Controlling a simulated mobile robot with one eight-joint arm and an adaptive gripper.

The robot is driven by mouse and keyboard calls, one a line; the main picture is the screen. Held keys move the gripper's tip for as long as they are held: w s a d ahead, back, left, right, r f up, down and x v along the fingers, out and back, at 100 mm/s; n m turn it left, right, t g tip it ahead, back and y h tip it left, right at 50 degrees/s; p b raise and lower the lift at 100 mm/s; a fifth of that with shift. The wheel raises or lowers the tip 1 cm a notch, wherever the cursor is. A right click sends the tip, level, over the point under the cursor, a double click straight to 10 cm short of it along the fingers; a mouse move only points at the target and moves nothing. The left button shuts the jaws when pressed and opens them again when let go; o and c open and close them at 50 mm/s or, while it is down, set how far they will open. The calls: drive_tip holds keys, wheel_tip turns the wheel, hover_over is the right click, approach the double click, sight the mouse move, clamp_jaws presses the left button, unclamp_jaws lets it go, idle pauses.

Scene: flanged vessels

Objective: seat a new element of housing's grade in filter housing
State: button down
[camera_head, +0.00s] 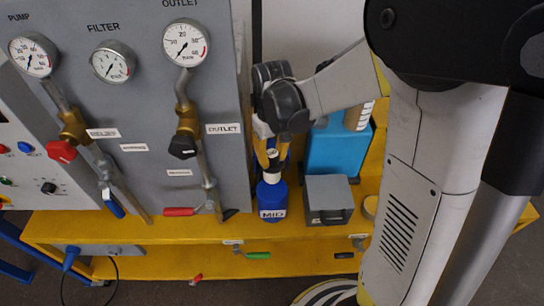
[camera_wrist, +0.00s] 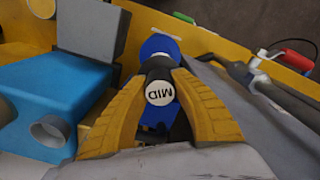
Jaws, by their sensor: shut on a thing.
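The blue filter housing (camera_head: 271,200), labelled MID, stands upright on the yellow deck just right of the gauge panel. In the wrist view its blue body (camera_wrist: 160,47) shows behind the fingertips. My gripper (camera_head: 272,158) is above it, pointing down, with its yellow fingers shut on a black piece (camera_head: 273,164) at the housing's top. In the wrist view, the gripper (camera_wrist: 162,75) has a finger on each side of this black piece, whose white end disc (camera_wrist: 160,93) reads MID. I cannot tell whether the black piece is seated in the housing or only held over it.
A grey box (camera_head: 328,198) and a small tan cylinder (camera_head: 371,206) stand near the housing. The gauge panel (camera_head: 130,100), with its pipes and valve handles, is close on the left.

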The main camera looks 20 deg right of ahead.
sight(272, 182)
drive_tip(key=shift+f+b, duration=2.05)
drive_tip(key=shift+f, duration=0.45)
drive_tip(key=shift+f, duration=0.25)
drive_tip(key=shift+f+b, duration=2.05)
drive_tip(key=shift+f, duration=0.25)
drive_tip(key=shift+f, duration=0.35)
drive_tip(key=shift+f+b, duration=0.7)
drive_tip(key=shift+f, duration=0.05)
drive_tip(key=c, duration=1.1)
unclamp_jaws()
drive_tip(key=shift+r, duration=0.1)
drive_tip(key=shift+r, duration=0.1)
